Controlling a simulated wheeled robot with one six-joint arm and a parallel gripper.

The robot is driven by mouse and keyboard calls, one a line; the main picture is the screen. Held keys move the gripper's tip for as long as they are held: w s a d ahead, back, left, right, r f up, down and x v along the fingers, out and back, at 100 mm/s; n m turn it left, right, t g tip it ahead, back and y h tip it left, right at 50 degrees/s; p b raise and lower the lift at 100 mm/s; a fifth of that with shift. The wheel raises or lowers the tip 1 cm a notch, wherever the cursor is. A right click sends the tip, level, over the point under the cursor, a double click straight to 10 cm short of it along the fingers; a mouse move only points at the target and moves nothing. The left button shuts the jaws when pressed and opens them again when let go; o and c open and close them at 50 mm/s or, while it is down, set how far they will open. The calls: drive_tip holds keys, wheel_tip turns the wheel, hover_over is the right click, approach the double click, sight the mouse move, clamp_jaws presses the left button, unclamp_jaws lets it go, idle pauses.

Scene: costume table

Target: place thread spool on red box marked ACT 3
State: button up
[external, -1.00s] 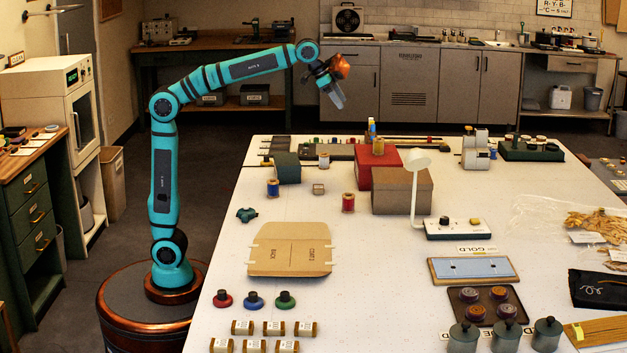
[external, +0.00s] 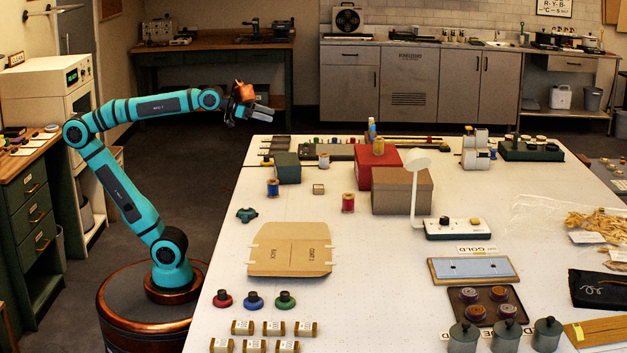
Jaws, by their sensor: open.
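The red box (external: 368,173) stands on the far half of the white table, against a brown box; its ACT 3 marking is not readable. A small orange-yellow spool (external: 378,147) rests on its top. My gripper (external: 265,112) is open and empty, pointing right, raised near the table's far left corner and apart from every spool.
The brown box (external: 408,192) and a white lamp (external: 416,165) stand right of the red box. A dark green box (external: 287,168) is left of it. A flat cardboard piece (external: 290,250) lies nearer. Bare table shows around the blue and red spools.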

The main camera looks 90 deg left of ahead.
drive_tip(key=s+f+t, duration=0.3)
drive_tip(key=s+f, duration=0.4)
drive_tip(key=s, duration=0.2)
drive_tip(key=shift+s+d+n, duration=0.25)
drive_tip(key=shift+s+n, duration=0.05)
drive_tip(key=shift+s, duration=0.1)
